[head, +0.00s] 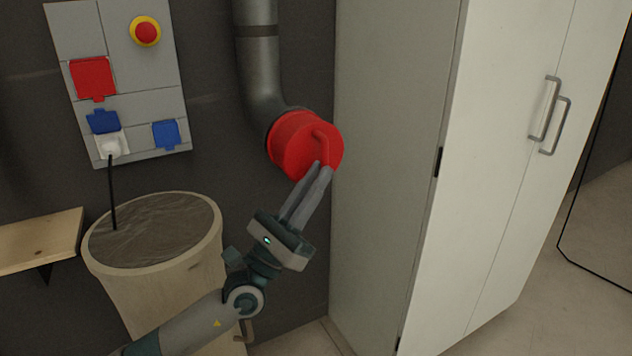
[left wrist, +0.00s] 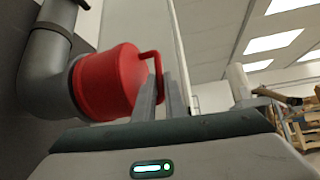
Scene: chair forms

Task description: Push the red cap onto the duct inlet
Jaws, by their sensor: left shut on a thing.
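The red cap (head: 296,146) is at the open end of the grey duct inlet (head: 262,75) in the head view. In the left wrist view the cap (left wrist: 105,82) sits against the grey pipe elbow (left wrist: 45,68), lined up with it. I cannot tell how far it is seated. My left gripper (head: 322,172) is shut on the cap's red handle, its two fingers reaching up from below. The handle also shows between the fingers in the left wrist view (left wrist: 160,86). My right gripper is in neither view.
A tall pale cabinet (head: 395,120) stands close to the right of the cap. A wall panel (head: 150,85) with a red-yellow button and sockets is at the left. Below it stand a barrel-like bin (head: 150,262) and a wooden shelf (head: 38,240).

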